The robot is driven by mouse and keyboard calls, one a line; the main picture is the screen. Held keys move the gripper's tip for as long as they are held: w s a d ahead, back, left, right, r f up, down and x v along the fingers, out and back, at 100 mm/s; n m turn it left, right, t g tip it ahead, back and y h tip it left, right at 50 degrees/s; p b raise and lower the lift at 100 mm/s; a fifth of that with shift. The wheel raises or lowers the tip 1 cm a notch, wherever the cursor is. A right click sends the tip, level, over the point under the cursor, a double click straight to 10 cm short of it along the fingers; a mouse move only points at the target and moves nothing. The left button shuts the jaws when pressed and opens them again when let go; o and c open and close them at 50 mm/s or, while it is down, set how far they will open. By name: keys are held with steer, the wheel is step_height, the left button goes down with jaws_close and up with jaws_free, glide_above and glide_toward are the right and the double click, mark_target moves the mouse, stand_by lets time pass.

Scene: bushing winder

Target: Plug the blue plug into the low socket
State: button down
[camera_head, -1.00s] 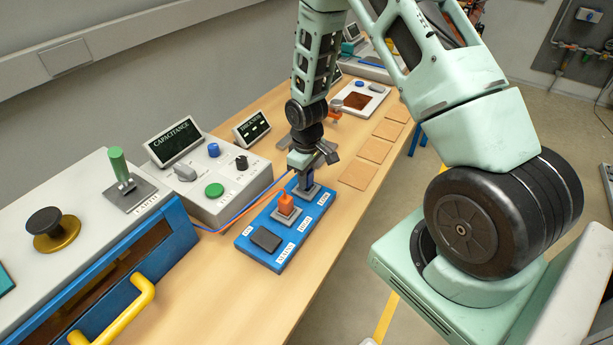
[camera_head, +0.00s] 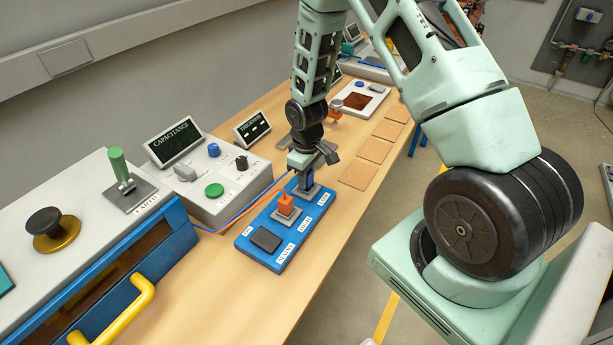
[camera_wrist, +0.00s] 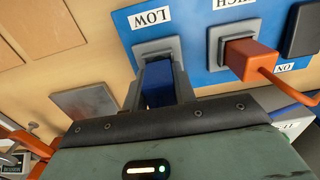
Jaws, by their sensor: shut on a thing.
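The blue plug (camera_wrist: 159,88) is between the fingers of my gripper (camera_wrist: 159,80) in the wrist view, and it stands at the grey low socket (camera_wrist: 153,49) beside the LOW label. In the head view my gripper (camera_head: 303,174) is over the far end of the blue socket board (camera_head: 255,255), shut on the blue plug (camera_head: 307,183). The fingertips reach the socket. How deep the plug sits is hidden by the fingers. The orange plug (camera_head: 286,204) stands in the HIGH socket next to it, also seen in the wrist view (camera_wrist: 250,60).
A dark square pad (camera_head: 266,240) is at the board's near end. The capacitance meter (camera_head: 215,190) stands to the left, with orange and blue cables running from it. A grey square plate (camera_wrist: 84,102) lies beside the board. Tan squares (camera_head: 358,174) lie on the table at right.

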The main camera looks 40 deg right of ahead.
steer(key=shift+f+b, duration=0.45)
steer(key=shift+f, duration=0.1)
stand_by(0.4)
steer(key=shift+r, duration=0.2)
steer(key=shift+r+p, duration=0.25)
steer(key=shift+p, duration=0.1)
steer(key=shift+r, duration=0.15)
stand_by(2.2)
steer(key=c, duration=1.7)
jaws_free()
steer(key=shift+c, duration=0.2)
jaws_close()
steer(key=shift+r+p, duration=1.55)
steer(key=shift+r, duration=0.45)
